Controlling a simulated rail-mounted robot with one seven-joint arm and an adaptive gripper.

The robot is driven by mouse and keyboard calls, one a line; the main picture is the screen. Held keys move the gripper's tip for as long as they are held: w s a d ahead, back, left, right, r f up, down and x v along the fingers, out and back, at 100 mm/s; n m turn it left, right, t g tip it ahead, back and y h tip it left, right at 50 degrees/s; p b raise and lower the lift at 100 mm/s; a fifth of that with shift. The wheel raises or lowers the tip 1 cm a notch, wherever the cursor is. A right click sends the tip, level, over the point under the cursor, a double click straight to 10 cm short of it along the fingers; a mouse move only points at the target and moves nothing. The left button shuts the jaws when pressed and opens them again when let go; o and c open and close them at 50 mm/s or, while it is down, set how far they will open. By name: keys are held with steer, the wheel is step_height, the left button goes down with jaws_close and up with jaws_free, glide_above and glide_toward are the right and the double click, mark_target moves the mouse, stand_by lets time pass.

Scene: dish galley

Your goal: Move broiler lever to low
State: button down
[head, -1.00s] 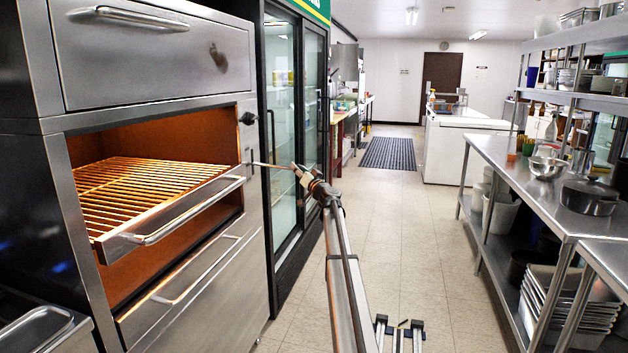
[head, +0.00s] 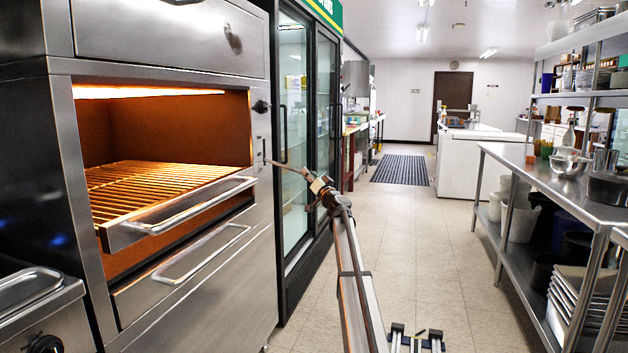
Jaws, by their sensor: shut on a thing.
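The broiler (head: 200,32) stands at the left, a steel unit with a glowing opening and a slatted grill rack (head: 140,190). Its lever (head: 285,166) is a thin metal rod that sticks out of the front panel, right of the opening, beside a narrow vertical slot. The rod slopes down toward its outer end. My gripper (head: 316,183) is shut on that outer end, in front of the panel. The fingers are small in the view and partly hide the lever's tip. No low mark is readable.
A dark knob (head: 261,107) sits above the lever. The rack's handle (head: 190,208) juts out left of it. A glass-door fridge (head: 297,120) stands just behind my gripper. The tiled aisle is open, with a steel shelf table (head: 545,180) at the right.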

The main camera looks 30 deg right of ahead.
steer(key=shift+w+a+f, duration=0.1)
steer(key=shift+a+f, duration=0.15)
steer(key=shift+f, duration=0.3)
steer(key=c, duration=0.7)
jaws_free()
steer(key=shift+w+f, duration=0.1)
steer(key=shift+o, duration=0.3)
steer(key=shift+w+a+f, duration=0.1)
steer(key=shift+w+f, duration=0.1)
steer(key=shift+s+r, duration=0.15)
steer(key=shift+r, duration=0.15)
steer(key=shift+s, duration=0.4)
steer(key=v, duration=1.1)
steer(key=shift+f, duration=0.15)
steer(key=shift+s, duration=0.1)
